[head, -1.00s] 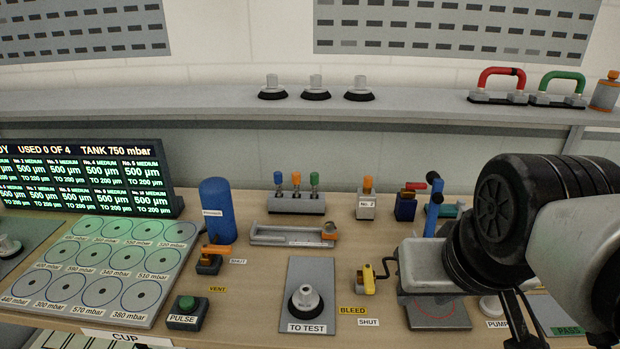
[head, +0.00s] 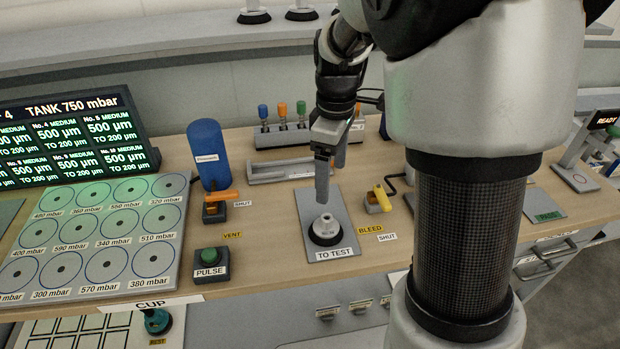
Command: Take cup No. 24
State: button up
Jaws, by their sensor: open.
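A suction cup (head: 325,229) with a pale grey fitting on top and a black rubber skirt stands upright on the grey TO TEST plate (head: 343,208). Small print on the fitting is too blurred to read for sure. My gripper (head: 322,188) points down just above the cup's fitting, with its finger in line with the top of it. The jaws are open and seen nearly edge-on, so one finger mostly hides the other. I cannot tell whether they are around the fitting or still above it.
An orange-handled vent valve (head: 216,205) and the green PULSE button (head: 209,257) are left of the plate. A yellow bleed valve (head: 378,199) is close on the right. A tool rack (head: 283,134) and grey tray (head: 272,172) stand behind. A blue tank (head: 208,155) is behind left.

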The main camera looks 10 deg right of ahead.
send_near(328, 221)
jog(key=f, duration=0.3)
jog(key=f+b, duration=0.1)
jog(key=f, duration=0.1)
jog(key=shift+w+d+f, duration=0.2)
jog(key=shift+w, duration=0.15)
jog(key=shift+w+a+f, duration=0.1)
jog(key=shift+w+f, duration=0.05)
jog(key=shift+f, duration=1.4)
jog(key=shift+w+f, duration=0.1)
jog(key=shift+f, duration=1.4)
jog(key=c, duration=1.2)
